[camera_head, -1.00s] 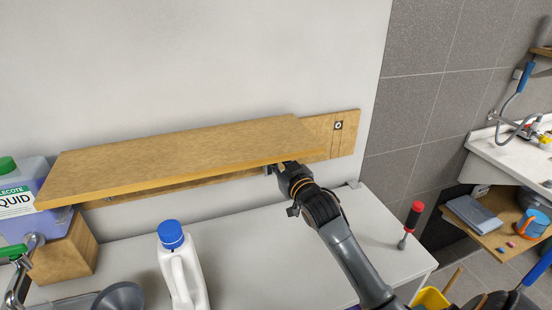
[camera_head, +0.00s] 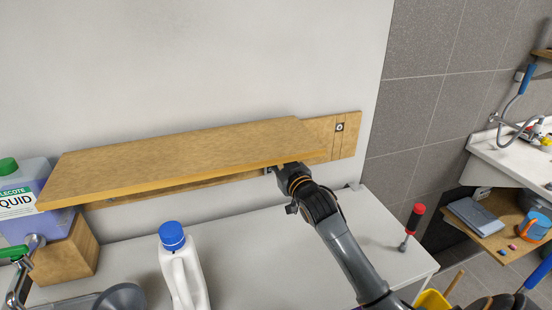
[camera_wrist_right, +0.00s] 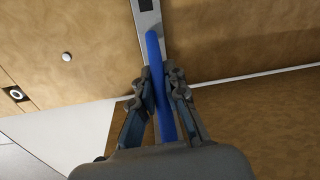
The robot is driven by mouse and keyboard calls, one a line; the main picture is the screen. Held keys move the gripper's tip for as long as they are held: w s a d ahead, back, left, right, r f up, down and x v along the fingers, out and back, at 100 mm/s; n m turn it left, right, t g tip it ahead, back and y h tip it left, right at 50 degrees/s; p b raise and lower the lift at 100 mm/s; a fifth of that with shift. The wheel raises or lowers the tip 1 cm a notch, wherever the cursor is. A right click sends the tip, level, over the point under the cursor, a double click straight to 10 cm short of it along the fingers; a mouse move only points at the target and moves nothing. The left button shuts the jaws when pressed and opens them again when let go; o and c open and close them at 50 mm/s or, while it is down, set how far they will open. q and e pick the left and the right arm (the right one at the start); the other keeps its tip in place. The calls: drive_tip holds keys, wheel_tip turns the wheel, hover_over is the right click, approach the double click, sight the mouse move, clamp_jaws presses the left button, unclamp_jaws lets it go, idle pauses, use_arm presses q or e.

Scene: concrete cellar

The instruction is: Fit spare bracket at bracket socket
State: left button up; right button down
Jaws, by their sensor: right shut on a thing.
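My right gripper (camera_head: 282,172) is under the front edge of the wooden shelf (camera_head: 180,158), near its right end. In the right wrist view, the right gripper (camera_wrist_right: 161,82) is shut on a blue bar, which I take for the spare bracket (camera_wrist_right: 160,92). A grey metal strip (camera_wrist_right: 147,22) lies against the wood beyond its tip; I cannot tell whether they touch. The bracket is mostly hidden in the head view. A small dark fitting with a white ring (camera_head: 339,127) sits on the wall board (camera_head: 345,147); I cannot tell whether it is the bracket socket. My left gripper is not in view.
A white jug with a blue cap (camera_head: 183,270) stands on the grey bench (camera_head: 240,250). A purple liquid container (camera_head: 25,200) and a wooden block (camera_head: 65,255) are at left. A red-handled screwdriver (camera_head: 413,222) stands at right. The bench between jug and arm is clear.

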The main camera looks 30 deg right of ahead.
drive_tip(key=shift+w, duration=0.15)
drive_tip(key=c, duration=1.3)
unclamp_jaws()
drive_tip(key=shift+s+f, duration=0.15)
drive_tip(key=shift+s, duration=0.35)
drive_tip(key=s+a, duration=0.1)
drive_tip(key=s, duration=1)
drive_tip(key=shift+a, duration=0.25)
